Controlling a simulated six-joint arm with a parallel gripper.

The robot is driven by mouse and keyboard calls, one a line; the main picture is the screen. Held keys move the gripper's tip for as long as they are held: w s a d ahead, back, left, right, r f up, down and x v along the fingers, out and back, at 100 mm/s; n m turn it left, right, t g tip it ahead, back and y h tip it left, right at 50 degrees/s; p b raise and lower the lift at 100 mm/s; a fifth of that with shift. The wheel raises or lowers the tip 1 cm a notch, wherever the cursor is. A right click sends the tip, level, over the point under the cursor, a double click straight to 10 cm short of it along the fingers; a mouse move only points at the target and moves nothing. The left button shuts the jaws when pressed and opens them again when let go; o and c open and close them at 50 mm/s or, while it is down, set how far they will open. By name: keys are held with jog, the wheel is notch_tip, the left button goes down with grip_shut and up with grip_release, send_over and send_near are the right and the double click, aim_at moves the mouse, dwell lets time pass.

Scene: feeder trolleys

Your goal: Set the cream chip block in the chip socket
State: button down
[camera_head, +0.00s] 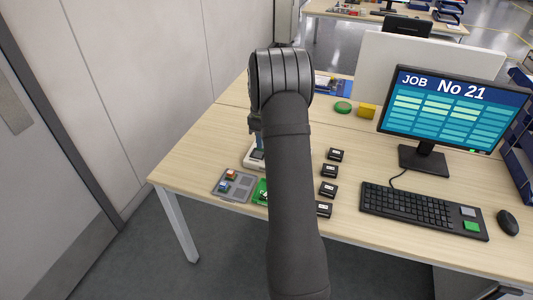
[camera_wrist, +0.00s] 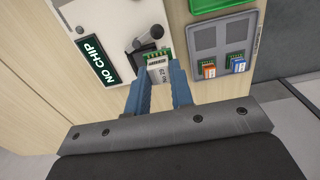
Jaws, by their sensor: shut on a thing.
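The cream chip block (camera_wrist: 159,70), with a green contact end and dark lettering, is held between the blue fingers of my gripper (camera_wrist: 160,83) in the wrist view. Its green end points toward the white device (camera_wrist: 98,32) with the NO CHIP display. A dark lever (camera_wrist: 148,40) with a round knob stands on the device just beyond the block. The socket opening itself is not clear, and I cannot tell whether the block touches it. In the head view my arm hides the block and most of the device (camera_head: 252,157).
A grey tray (camera_wrist: 207,38) beside the device holds an orange chip (camera_wrist: 208,69) and a blue chip (camera_wrist: 237,63). A green board (camera_head: 261,192) lies next to it. Several black blocks (camera_head: 329,171) line the desk before the keyboard (camera_head: 423,211) and monitor (camera_head: 440,110).

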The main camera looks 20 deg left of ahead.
jog(key=shift+w+a+f, duration=0.45)
jog(key=shift+w+f, duration=0.15)
jog(key=shift+f, duration=0.5)
jog(key=shift+w+a+f, duration=0.45)
jog(key=shift+w+f, duration=0.2)
jog(key=shift+f, duration=0.4)
jog(key=shift+w+a+f, duration=0.45)
jog(key=shift+w+f, duration=0.15)
jog(key=shift+f, duration=0.5)
jog(key=shift+f, duration=0.35)
jog(key=c, duration=1.2)
grip_release()
notch_tip(320, 180, up, 17)
jog(key=shift+r, duration=0.2)
